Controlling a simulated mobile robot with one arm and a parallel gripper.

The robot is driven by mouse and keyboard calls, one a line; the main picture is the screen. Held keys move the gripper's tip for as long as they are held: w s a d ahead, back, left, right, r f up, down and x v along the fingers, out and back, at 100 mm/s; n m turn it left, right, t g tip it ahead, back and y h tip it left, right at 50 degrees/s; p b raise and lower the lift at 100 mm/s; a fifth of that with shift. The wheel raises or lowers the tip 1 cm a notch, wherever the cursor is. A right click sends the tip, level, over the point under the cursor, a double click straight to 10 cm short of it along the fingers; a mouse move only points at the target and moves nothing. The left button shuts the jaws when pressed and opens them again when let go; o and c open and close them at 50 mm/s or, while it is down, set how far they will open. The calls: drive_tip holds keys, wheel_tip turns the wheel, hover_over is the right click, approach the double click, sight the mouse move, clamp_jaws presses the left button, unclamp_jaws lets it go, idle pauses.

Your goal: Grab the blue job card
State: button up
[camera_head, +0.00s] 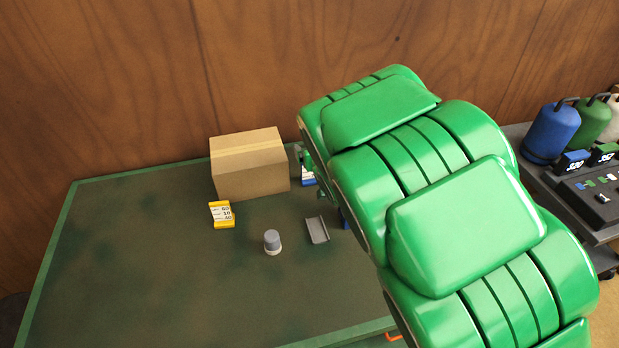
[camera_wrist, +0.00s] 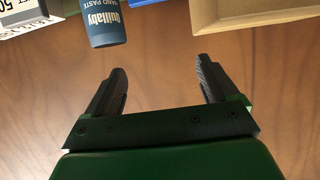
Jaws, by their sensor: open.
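A blue-and-white piece (camera_head: 308,179), which looks like the blue job card, stands just right of the cardboard box in the head view, partly hidden by my green arm. In the wrist view, a strip of blue (camera_wrist: 146,2) shows at the top edge between a blue hand paste tube (camera_wrist: 103,22) and the box. A white card with printing (camera_wrist: 18,12) is cut off at top left there; I cannot tell whether it is the job card. My gripper (camera_wrist: 160,80) is open with nothing between its fingers. In the head view my arm mostly hides it.
The cardboard box (camera_head: 248,168) stands at the back of the green table (camera_head: 130,260). A yellow numbered card (camera_head: 221,214), a grey-capped pot (camera_head: 272,242) and a grey tray (camera_head: 317,230) are in front. The table's left side is clear. A wooden wall (camera_head: 100,80) rises behind.

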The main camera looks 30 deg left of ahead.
approach(307, 179)
drive_tip(key=w+a+r, duration=0.1)
drive_tip(key=w, duration=0.1)
drive_tip(key=w+a+r, duration=0.1)
drive_tip(key=w, duration=0.1)
drive_tip(key=shift+a+r, duration=0.25)
drive_tip(key=shift+r, duration=0.15)
drive_tip(key=shift+x, duration=3.65)
drive_tip(key=shift+a+r, duration=0.1)
drive_tip(key=shift+r, duration=0.05)
drive_tip(key=c, duration=1.1)
drive_tip(key=shift+o, duration=0.2)
